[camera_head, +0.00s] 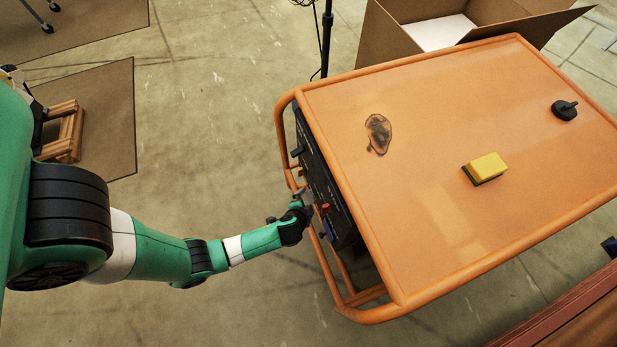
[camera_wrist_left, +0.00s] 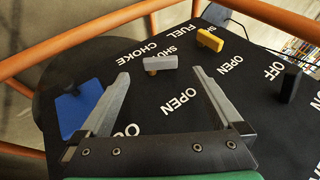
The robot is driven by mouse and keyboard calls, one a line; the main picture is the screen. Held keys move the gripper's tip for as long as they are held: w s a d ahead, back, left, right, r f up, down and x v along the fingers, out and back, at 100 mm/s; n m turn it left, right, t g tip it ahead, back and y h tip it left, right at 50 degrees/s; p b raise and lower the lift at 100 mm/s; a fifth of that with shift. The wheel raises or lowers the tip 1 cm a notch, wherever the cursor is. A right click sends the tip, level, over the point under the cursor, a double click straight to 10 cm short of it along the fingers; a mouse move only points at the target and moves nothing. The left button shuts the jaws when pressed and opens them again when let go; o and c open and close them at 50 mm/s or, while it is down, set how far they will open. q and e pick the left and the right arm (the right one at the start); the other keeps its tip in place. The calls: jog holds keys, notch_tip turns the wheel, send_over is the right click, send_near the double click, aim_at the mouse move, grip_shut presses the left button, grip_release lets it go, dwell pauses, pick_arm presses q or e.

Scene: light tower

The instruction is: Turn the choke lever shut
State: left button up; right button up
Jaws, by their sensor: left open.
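My left gripper (camera_head: 305,205) is at the side panel of the orange cart, and its jaws also show in the left wrist view (camera_wrist_left: 160,77). It is open, with its two fingers spread wide. A grey lever (camera_wrist_left: 160,62) beside the word CHOKE stands on the black panel (camera_wrist_left: 140,130), just beyond and between the fingertips. I see no finger touching it. SHUT, partly covered, is printed close to the grey lever, and OPEN is printed between the fingers. My right gripper is not in view.
A yellow lever (camera_wrist_left: 210,40) by FUEL and a black lever (camera_wrist_left: 290,84) by OFF are to the right. Orange cart rails (camera_wrist_left: 95,35) border the panel. A sponge (camera_head: 487,168) lies on the cart top.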

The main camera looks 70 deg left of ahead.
aim_at(309, 198)
pick_arm(q)
jog(key=b+x, duration=0.2)
jog(key=x, duration=0.4)
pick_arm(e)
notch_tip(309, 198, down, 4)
